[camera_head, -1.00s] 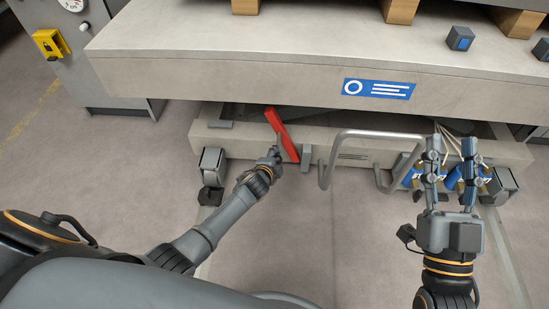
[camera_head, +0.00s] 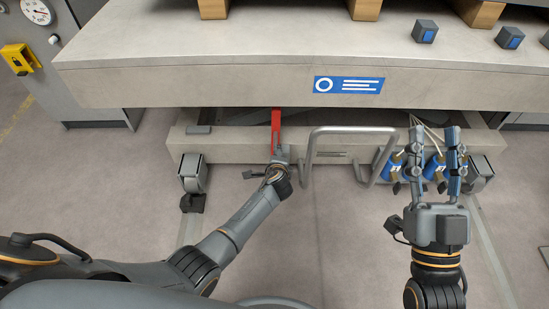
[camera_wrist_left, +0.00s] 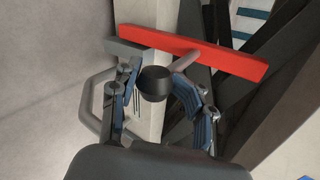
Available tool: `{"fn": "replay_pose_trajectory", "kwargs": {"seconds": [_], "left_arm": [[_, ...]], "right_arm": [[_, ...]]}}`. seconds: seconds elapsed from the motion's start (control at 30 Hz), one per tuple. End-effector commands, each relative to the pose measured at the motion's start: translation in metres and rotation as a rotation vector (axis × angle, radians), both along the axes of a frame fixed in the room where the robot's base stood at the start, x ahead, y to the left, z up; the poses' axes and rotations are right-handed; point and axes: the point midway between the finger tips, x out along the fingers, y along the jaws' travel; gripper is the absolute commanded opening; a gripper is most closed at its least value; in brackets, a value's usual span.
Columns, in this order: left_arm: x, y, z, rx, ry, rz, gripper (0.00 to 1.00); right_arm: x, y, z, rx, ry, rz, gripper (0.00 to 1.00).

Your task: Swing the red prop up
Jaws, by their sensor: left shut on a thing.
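The red prop (camera_head: 276,129) is a flat red bar on the lower ledge under the bed of the machine. In the head view it stands close to upright, its lower end hidden behind my left gripper (camera_head: 279,158). In the left wrist view the red prop (camera_wrist_left: 195,52) runs across the top, and a grey pin with a dark round knob (camera_wrist_left: 154,82) comes off it towards me. My left gripper (camera_wrist_left: 160,100) has its fingers on both sides of the knob and is shut on it. My right gripper (camera_head: 437,135) is empty, its fingers apart, in front of the ledge.
A grey bar handle (camera_head: 352,132) stands right of the prop. Blue padlocks (camera_head: 392,168) hang behind my right gripper. The thick bed edge (camera_head: 200,88) with a blue label (camera_head: 348,85) overhangs the prop. The floor in front is clear.

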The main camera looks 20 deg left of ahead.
Motion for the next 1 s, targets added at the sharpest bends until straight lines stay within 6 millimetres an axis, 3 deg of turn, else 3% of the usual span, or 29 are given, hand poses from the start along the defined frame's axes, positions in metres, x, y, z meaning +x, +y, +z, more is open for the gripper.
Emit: {"fn": "replay_pose_trajectory", "kwargs": {"seconds": [0.03,0.27,0.3,0.33,1.0], "left_arm": [[-0.0065,-0.0015,-0.0106,-0.003,0.02,0.0,0.0],[-0.0064,-0.0021,-0.0105,-0.005,0.02,-0.001,0.0],[-0.0064,-0.0021,-0.0106,-0.005,0.02,-0.001,0.53],[-0.0065,-0.0021,-0.0107,-0.005,0.02,-0.001,0.59],[-0.0024,-0.0004,-0.0044,-0.002,0.008,-0.001,0.59]], "right_arm": [[0.0,0.0001,-0.0009,0.0,-0.001,0.0,0.4],[0.0,0.0001,-0.0011,0.0,0.0,0.0,0.4],[0.0,0.0001,-0.0012,0.0,0.0,0.0,0.4],[0.0,0.0002,-0.0012,0.0,0.0,0.0,0.4],[0.0003,0.0001,-0.0006,0.0,0.002,0.001,0.4]]}}
